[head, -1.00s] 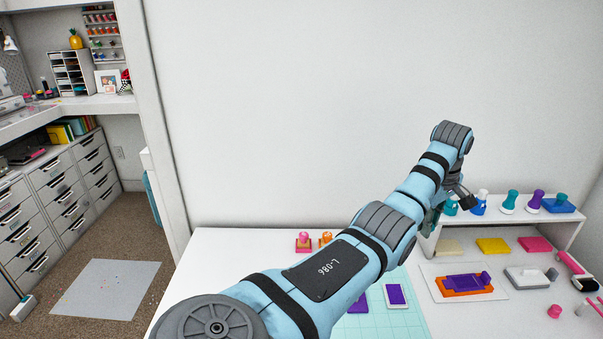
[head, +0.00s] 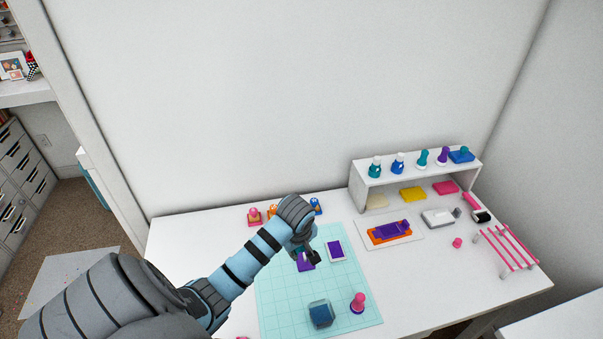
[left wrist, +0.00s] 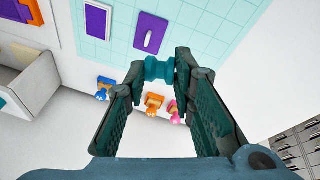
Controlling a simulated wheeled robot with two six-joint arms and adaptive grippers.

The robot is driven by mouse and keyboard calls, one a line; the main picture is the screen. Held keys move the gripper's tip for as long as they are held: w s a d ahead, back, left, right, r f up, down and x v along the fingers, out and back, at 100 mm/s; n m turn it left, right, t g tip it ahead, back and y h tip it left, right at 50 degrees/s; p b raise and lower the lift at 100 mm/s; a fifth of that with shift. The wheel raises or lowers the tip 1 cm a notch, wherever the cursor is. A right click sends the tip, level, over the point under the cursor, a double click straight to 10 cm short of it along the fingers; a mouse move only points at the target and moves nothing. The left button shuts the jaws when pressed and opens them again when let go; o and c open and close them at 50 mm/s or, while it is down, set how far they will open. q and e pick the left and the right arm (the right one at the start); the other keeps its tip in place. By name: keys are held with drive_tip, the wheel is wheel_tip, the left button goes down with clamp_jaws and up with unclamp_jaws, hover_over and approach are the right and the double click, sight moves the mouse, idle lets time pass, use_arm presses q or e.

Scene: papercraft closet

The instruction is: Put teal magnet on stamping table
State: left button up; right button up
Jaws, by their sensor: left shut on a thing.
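My left gripper (head: 312,255) is above the far part of the teal grid mat, by a purple pad (head: 305,262). In the left wrist view its fingers (left wrist: 162,75) are closed on a small teal spool-shaped piece, which looks like the teal magnet (left wrist: 160,68). It is held at the fingertips, with the white table and mat below; the gap to them is hard to judge. In the head view the magnet is mostly hidden by the gripper. The stamping table (head: 450,285) is the white table with the mat (head: 275,300) on it. My right gripper is not in view.
A white shelf (head: 357,185) with several stamps stands at the back right. Small pink (head: 255,216) and blue (head: 316,206) pieces stand by the wall. A blue block (head: 321,315) and pink stamp (head: 358,302) are on the mat. The table's left end is clear.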

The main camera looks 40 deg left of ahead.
sight(300, 277)
use_arm(q)
wheel_tip(300, 277, down, 15)
drive_tip(key=b, duration=0.3)
drive_tip(key=shift+w+r, duration=0.1)
drive_tip(key=shift+w, duration=0.05)
drive_tip(key=shift+a, duration=0.1)
drive_tip(key=o, duration=0.9)
drive_tip(key=shift+o, duration=0.3)
drive_tip(key=shift+r, duration=0.1)
